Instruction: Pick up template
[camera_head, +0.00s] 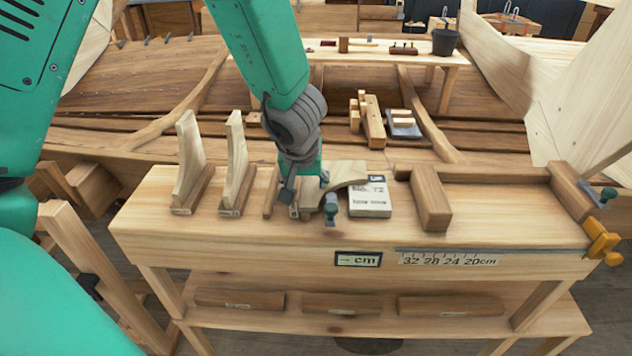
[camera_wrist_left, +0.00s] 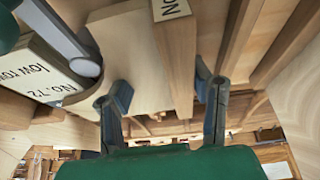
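My left gripper (camera_head: 310,205) points down at the middle of the bench top, its fingers spread apart. In the left wrist view the gripper (camera_wrist_left: 163,92) has its two fingers on either side of a pale flat template (camera_wrist_left: 135,55) and a wooden strip (camera_wrist_left: 175,60) with a label. The template also shows in the head view as a pale curved piece (camera_head: 345,172) right of the gripper, partly hidden. I cannot tell whether the fingers touch it. Two pale templates (camera_head: 189,155) (camera_head: 236,160) stand upright in wooden bases at left. My right gripper is not in view.
A card marked No. 72 (camera_head: 370,199) lies just right of the gripper. A wooden block (camera_head: 430,198) stands farther right. The bench (camera_head: 500,215) has a centimetre scale on its front edge and an orange clamp (camera_head: 602,240) at its right end. The planked hull lies behind.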

